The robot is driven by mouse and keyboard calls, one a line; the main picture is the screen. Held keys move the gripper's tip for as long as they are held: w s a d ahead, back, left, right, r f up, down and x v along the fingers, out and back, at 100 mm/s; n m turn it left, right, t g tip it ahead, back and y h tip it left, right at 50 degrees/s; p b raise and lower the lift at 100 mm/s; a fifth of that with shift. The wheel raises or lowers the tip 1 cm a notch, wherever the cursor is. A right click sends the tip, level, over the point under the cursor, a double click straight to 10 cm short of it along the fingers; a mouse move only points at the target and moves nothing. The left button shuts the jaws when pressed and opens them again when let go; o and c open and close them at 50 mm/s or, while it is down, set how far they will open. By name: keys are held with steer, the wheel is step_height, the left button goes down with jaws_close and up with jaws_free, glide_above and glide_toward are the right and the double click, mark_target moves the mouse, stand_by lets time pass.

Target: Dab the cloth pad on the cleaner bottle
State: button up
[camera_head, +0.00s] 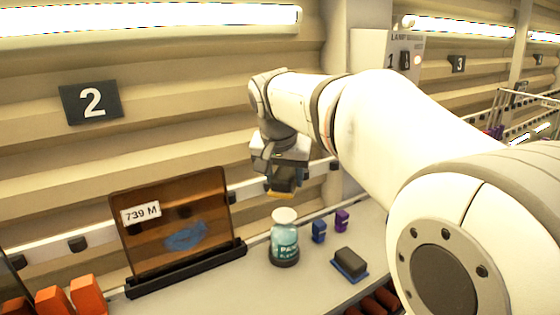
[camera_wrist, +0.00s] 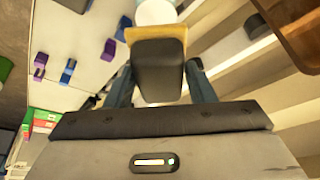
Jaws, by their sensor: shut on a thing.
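The cleaner bottle (camera_head: 285,246) stands upright on the grey shelf, clear teal with a pale round top. That white top (camera_wrist: 155,12) also shows at the upper edge of the wrist view. My gripper (camera_head: 281,178) is shut on the cloth pad (camera_head: 281,194), which has a dark block-shaped grip and a tan-yellow pad face. In the wrist view the pad's dark grip (camera_wrist: 158,70) sits between my fingers. The pad is just above the bottle top, with a small gap visible in the head view.
An amber panel (camera_head: 172,215) labelled 739 M, with a blue smear, stands in a black holder left of the bottle. A blue clip (camera_head: 319,231), a purple clip (camera_head: 341,220) and a dark block with blue base (camera_head: 349,264) lie to the right. Orange blocks (camera_head: 88,294) are at lower left.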

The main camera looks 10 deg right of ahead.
mark_target(285, 212)
steer(key=shift+s+f+b, duration=0.15)
steer(key=shift+f+b, duration=0.55)
steer(key=shift+f, duration=0.15)
step_height(285, 212, down, 3)
steer(key=shift+r+b, duration=0.1)
steer(key=shift+b, duration=0.9)
steer(key=shift+f+b, duration=0.45)
steer(key=shift+f, duration=0.25)
steer(key=shift+f+b, duration=0.85)
steer(key=shift+f, duration=0.15)
steer(key=shift+r+p, duration=2.6)
steer(key=shift+r, duration=1)
steer(key=shift+f, duration=0.1)
